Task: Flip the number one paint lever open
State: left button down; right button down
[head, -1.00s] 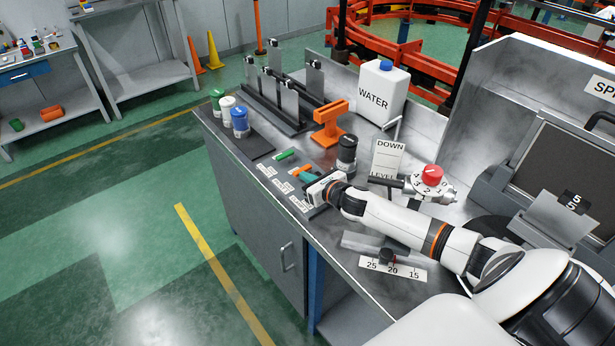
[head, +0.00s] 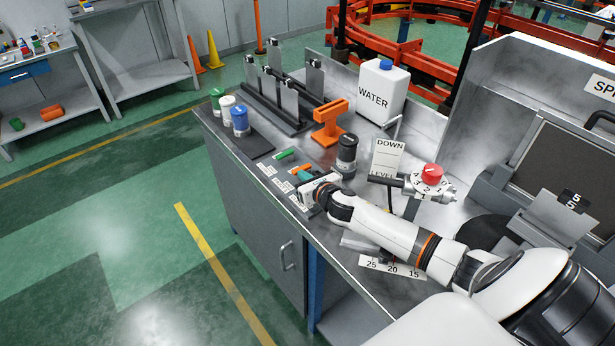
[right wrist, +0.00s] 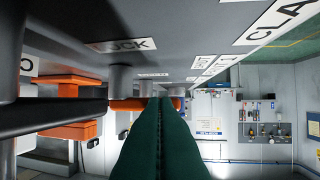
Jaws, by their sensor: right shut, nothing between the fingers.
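A green lever (head: 286,154) and an orange lever (head: 304,168) stand in a row near the bench's front edge, beside white labels. I cannot read a number one on either. My right gripper (head: 304,176) is shut and empty, its teal fingertips low at the orange lever. In the right wrist view its dark green fingers (right wrist: 157,135) are pressed together, with an orange piece (right wrist: 130,104) just beyond the tips; contact cannot be told. A red knob (head: 432,174) sits on a numbered metal dial, with a black bar to its left. My left gripper is out of view.
A black-capped bottle (head: 347,155) and an orange stand (head: 328,123) are close behind the gripper. A white water jug (head: 380,92) stands at the back. Green, white and blue-capped bottles (head: 240,122) stand at the far left. Open floor lies left of the bench.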

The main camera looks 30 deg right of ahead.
aim_at(294, 170)
jog(key=m+h, duration=0.1)
jog(key=w+a+m+h, duration=0.1)
jog(key=h, duration=0.1)
jog(key=m+g+h, duration=0.1)
jog(key=m+h, duration=0.1)
jog(key=shift+w+a, duration=0.2)
jog(key=shift+w, duration=0.2)
jog(key=m+g+h, duration=0.1)
jog(key=w+m+g+h, duration=0.1)
jog(key=h, duration=0.1)
jog(key=shift+w+a+m, duration=0.1)
jog(key=shift+a+m, duration=0.1)
jog(key=shift+m, duration=0.2)
jog(key=shift+w+f+m+g+h+b, duration=0.1)
jog(key=shift+w+m+g+h+b, duration=0.4)
jog(key=shift+m+g+h, duration=0.35)
jog(key=m+g+h+b, duration=0.1)
jog(key=w+m+g+h+b, duration=0.1)
jog(key=m+g, duration=0.1)
jog(key=shift+w+d+f, duration=0.1)
jog(key=shift+w+d+m+g+h+b, duration=0.1)
jog(key=shift+w+m+g+h+b, duration=0.2)
jog(key=shift+m+g+b, duration=0.3)
jog(key=shift+w+d+m+g+h+b, duration=0.1)
jog(key=shift+w+m+g+h+b, duration=0.15)
jog(key=shift+m+g+b, duration=0.25)
jog(key=shift+r+g, duration=0.2)
jog(key=shift+g, duration=0.05)
jog(key=shift+s, duration=0.15)
